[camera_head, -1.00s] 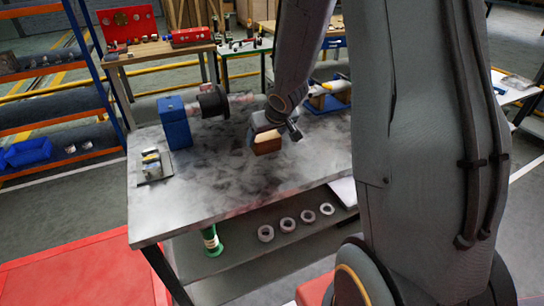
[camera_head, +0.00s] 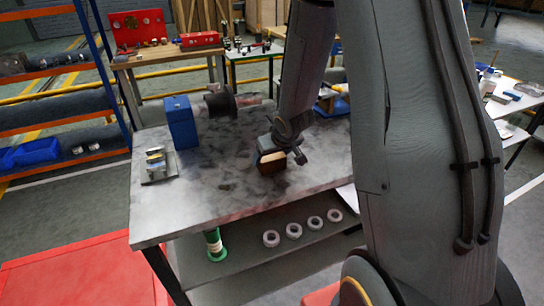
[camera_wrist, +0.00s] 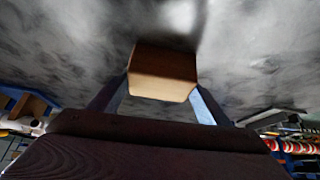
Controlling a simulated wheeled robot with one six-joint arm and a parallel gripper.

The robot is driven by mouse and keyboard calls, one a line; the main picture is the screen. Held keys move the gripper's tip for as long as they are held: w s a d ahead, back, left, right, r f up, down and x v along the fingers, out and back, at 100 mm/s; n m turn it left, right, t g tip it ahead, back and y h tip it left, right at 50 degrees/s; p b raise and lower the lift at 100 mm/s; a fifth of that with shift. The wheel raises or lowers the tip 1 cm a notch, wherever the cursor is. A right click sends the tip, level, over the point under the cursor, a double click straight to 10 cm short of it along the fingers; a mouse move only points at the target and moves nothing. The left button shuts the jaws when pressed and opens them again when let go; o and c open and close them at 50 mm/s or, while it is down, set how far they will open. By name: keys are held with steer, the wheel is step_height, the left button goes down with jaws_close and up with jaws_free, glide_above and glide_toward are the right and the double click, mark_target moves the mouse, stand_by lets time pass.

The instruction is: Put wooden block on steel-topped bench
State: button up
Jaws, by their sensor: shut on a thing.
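The wooden block (camera_head: 272,163) is brown with a paler face. It is between the fingers of my gripper (camera_head: 286,160), over the middle of the steel-topped bench (camera_head: 215,190). In the wrist view the block (camera_wrist: 163,72) sits between the two fingertips of my gripper (camera_wrist: 162,95), with the grey mottled bench top (camera_wrist: 60,50) beyond it. The block is at or very close to the bench surface; I cannot tell whether it touches. My gripper hides part of the block in the head view.
A blue block-shaped fixture (camera_head: 181,122) with a dark round part (camera_head: 221,101) stands at the bench's back left. A small metal fixture (camera_head: 155,163) is at the left edge. Several rings (camera_head: 293,231) and a green bottle-like item (camera_head: 215,245) are on the lower shelf. The front bench top is clear.

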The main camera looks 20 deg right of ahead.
steer(key=o, duration=1.2)
steer(key=shift+c, duration=0.2)
steer(key=shift+s+r, duration=0.15)
steer(key=shift+r, duration=0.25)
steer(key=p+v, duration=0.4)
steer(key=v, duration=0.6)
steer(key=s+a+r+g, duration=0.1)
steer(key=s+a+g, duration=0.1)
steer(key=s, duration=0.6)
steer(key=s+a+r+g, duration=0.2)
steer(key=s+a, duration=0.2)
steer(key=s, duration=0.5)
steer(key=shift+s+a+r+m+g, duration=0.2)
steer(key=shift+a+r+m+g, duration=0.1)
steer(key=shift+m+g, duration=0.1)
steer(key=shift+f, duration=0.1)
